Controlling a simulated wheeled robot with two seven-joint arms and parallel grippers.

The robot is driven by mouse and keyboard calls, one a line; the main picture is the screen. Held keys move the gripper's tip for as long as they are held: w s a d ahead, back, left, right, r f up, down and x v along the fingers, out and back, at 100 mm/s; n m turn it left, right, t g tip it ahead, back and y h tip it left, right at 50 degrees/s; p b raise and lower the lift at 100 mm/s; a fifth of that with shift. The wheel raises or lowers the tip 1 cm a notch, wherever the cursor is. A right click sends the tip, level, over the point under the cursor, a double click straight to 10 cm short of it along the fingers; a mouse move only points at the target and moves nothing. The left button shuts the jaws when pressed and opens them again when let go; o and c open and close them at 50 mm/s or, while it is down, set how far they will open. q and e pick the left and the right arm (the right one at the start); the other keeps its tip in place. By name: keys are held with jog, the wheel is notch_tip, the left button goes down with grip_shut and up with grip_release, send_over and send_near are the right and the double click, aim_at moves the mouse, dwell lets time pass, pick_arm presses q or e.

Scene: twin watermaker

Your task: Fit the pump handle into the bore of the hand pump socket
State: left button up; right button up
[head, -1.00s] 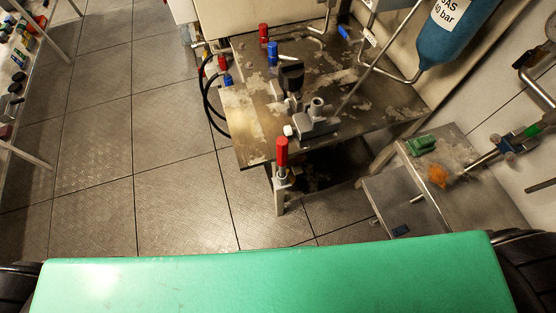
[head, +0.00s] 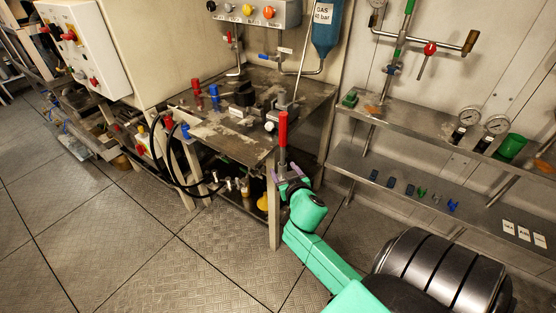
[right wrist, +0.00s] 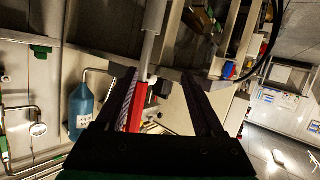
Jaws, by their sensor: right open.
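The pump handle (head: 283,130) has a red grip on a grey rod and stands upright at the front corner of the metal bench. In the right wrist view its red grip (right wrist: 137,115) and grey rod show between the jaws, closer to the left finger. My right gripper (head: 288,173) is open at the rod, below the red grip; it also shows in the right wrist view (right wrist: 160,76). I cannot tell whether a finger touches the handle. The grey hand pump socket (head: 284,103) sits on the bench behind the handle; its bore is not clear now. My left gripper is out of view.
The worn metal bench (head: 225,135) carries red and blue fittings and a black knob (head: 245,93). A blue gas bottle (head: 326,30) hangs behind it. Shelves (head: 420,130) with gauges and small parts run along the right wall. Open floor lies at the left.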

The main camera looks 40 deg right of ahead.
aim_at(283, 112)
notch_tip(283, 112, up, 14)
jog(key=s+d+m+t+h+b, duration=0.1)
jog(key=m+t+h, duration=0.1)
jog(key=t+h, duration=0.1)
jog(key=x, duration=0.4)
jog(key=p+x, duration=0.1)
jog(key=x, duration=0.4)
jog(key=f+p+x, duration=0.1)
jog(key=x, duration=0.3)
jog(key=shift+w+d, duration=0.2)
jog(key=shift+d, duration=0.1)
jog(key=shift+w, duration=0.15)
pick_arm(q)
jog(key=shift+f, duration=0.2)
pick_arm(e)
grip_shut()
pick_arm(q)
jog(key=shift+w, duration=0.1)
